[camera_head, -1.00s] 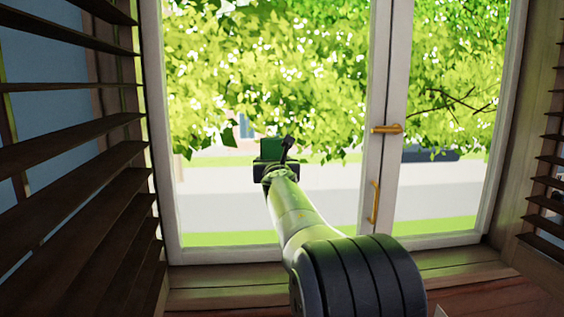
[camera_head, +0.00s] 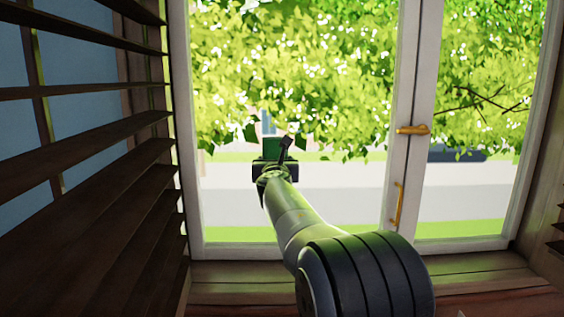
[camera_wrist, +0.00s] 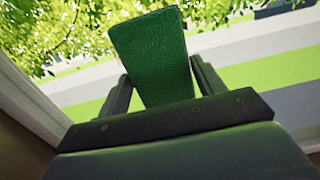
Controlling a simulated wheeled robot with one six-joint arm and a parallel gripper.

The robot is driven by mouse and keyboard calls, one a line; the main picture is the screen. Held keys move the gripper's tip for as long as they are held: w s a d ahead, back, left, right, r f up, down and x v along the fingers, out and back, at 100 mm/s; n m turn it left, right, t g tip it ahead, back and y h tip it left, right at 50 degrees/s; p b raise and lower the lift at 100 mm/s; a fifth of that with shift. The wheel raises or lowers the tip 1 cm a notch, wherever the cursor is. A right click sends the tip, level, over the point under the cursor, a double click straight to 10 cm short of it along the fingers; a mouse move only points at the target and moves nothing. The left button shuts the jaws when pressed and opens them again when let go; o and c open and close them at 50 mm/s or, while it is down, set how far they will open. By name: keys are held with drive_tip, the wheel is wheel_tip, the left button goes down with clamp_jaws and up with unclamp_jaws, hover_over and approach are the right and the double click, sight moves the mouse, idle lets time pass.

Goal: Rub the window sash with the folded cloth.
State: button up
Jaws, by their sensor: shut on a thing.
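The folded cloth is green and block-like; it stands upright between the fingers of my gripper in the wrist view (camera_wrist: 152,62). My gripper (camera_wrist: 158,90) is shut on it. In the head view the cloth (camera_head: 270,148) shows as a small dark green patch at the end of my arm, and my gripper (camera_head: 274,160) is seen from behind. The window sash has a white frame and clear glass; its lower rail (camera_head: 240,250) and the middle stile (camera_head: 402,130) show in the head view. My gripper is in front of the left pane. I cannot tell whether the cloth touches the glass.
Dark slatted shutters (camera_head: 80,155) stand close on the left. A brass latch (camera_head: 412,130) and a brass handle (camera_head: 398,205) stick out from the middle stiles. A wooden sill (camera_head: 235,275) runs below the window. Trees and a road show outside.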

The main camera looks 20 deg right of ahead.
drive_tip(key=shift+w+a, duration=0.2)
drive_tip(key=shift+a, duration=0.25)
drive_tip(key=shift+w+a, duration=0.2)
drive_tip(key=shift+a, duration=0.25)
drive_tip(key=shift+s, duration=0.1)
drive_tip(key=shift+b+v, duration=0.6)
drive_tip(key=shift+v, duration=2.35)
drive_tip(key=v, duration=0.3)
